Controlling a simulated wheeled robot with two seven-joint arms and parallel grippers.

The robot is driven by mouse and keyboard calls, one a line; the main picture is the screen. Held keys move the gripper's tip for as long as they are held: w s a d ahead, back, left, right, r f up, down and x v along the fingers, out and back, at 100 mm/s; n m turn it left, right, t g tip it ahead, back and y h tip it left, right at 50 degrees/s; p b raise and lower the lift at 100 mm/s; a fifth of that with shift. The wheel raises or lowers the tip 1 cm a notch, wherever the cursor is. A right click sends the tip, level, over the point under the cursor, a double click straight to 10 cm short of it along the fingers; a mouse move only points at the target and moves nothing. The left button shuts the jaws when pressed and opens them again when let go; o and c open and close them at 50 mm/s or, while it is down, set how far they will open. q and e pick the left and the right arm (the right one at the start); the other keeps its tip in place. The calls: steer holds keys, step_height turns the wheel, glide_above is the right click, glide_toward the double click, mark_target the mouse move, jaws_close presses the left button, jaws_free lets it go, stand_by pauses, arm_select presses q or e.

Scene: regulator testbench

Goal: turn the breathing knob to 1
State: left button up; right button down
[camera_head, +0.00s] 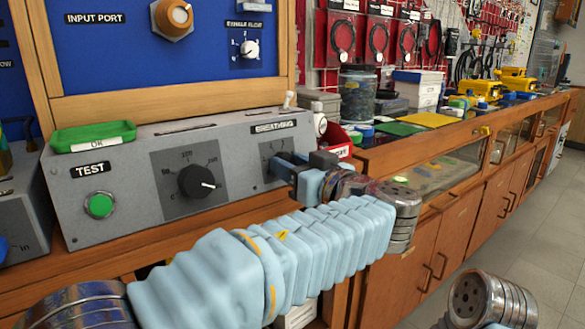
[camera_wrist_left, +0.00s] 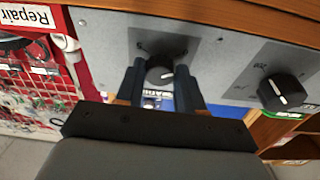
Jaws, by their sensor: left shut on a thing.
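The breathing knob is a small black knob under the BREATHING label on the grey test box (camera_head: 130,208). In the head view my left gripper (camera_head: 279,163) is at it and mostly hides it. In the left wrist view the breathing knob (camera_wrist_left: 160,74) sits between the two dark blue fingers of my left gripper (camera_wrist_left: 161,80), with a white pointer mark on its face. The fingers are shut on the knob from both sides. The number that the pointer meets cannot be read. My right gripper is not in view.
A larger black dial (camera_head: 197,181) and a green TEST button (camera_head: 100,205) are on the same box. A green tray (camera_head: 93,136) lies on top. A red Repair bin (camera_head: 338,140) stands just right of the box. A blue panel rises behind.

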arm_select(q)
steer(key=shift+s+a+r+m+t+h+b, duration=0.15)
steer(key=shift+m+h+b, duration=0.25)
steer(key=shift+m, duration=1.35)
steer(key=shift+w+f+m+t+h+b, duration=0.1)
steer(key=shift+m+h+b, duration=0.35)
steer(key=shift+m, duration=1.25)
steer(key=shift+s+a+r+m+t+h+b, duration=0.15)
steer(key=shift+m+h, duration=0.4)
steer(key=shift+m, duration=1.2)
steer(key=shift+d+f, duration=0.1)
steer(key=o, duration=1)
steer(key=shift+o, duration=0.2)
